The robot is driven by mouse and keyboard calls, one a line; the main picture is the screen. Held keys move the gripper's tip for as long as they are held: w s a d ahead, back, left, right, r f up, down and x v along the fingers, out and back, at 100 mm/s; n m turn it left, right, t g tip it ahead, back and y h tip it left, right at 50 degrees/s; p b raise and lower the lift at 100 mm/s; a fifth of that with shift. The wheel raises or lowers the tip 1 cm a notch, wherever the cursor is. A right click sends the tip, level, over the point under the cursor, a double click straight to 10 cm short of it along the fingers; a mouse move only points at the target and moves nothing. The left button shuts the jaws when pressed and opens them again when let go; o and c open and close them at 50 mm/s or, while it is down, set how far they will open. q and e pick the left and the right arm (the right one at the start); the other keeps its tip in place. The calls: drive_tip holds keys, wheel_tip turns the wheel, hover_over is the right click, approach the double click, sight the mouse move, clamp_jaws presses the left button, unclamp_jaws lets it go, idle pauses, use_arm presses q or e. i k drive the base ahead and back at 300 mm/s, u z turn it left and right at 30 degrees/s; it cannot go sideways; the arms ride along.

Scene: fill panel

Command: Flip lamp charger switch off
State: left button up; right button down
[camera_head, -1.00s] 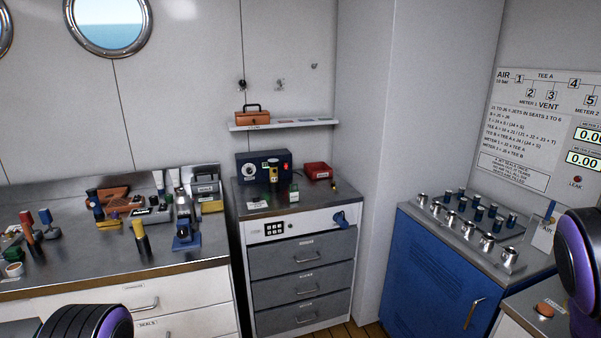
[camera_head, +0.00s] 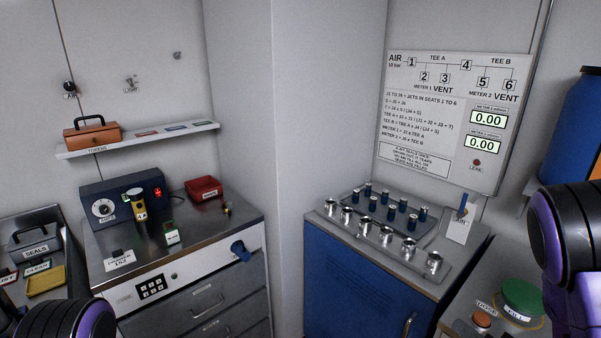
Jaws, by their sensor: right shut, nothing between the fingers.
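A dark blue box (camera_head: 118,190), which appears to be the lamp charger, stands on the steel top of the grey drawer cabinet. Its front has a white round dial (camera_head: 103,208) at left and a small red lit switch (camera_head: 158,191) at right. A yellow and black lamp (camera_head: 138,206) stands upright against its front. My right arm (camera_head: 577,235) is at the right edge, far from the box; its gripper is shut and empty, its fingertips not clearly visible. My left arm (camera_head: 68,320) shows at the bottom left; its gripper is out of view.
A red tray (camera_head: 204,190) and a small green and white block (camera_head: 171,234) are near the box. A shelf (camera_head: 190,133) with a brown toolbox (camera_head: 91,133) hangs above. A blue cabinet (camera_head: 350,280) with metal fittings stands at right, beyond a wall corner.

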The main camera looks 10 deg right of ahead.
sight(158, 193)
drive_tip(key=u, duration=0.1)
drive_tip(key=i, duration=1)
drive_tip(key=u, duration=1.2)
drive_tip(key=i, duration=0.85)
drive_tip(key=u, duration=0.8)
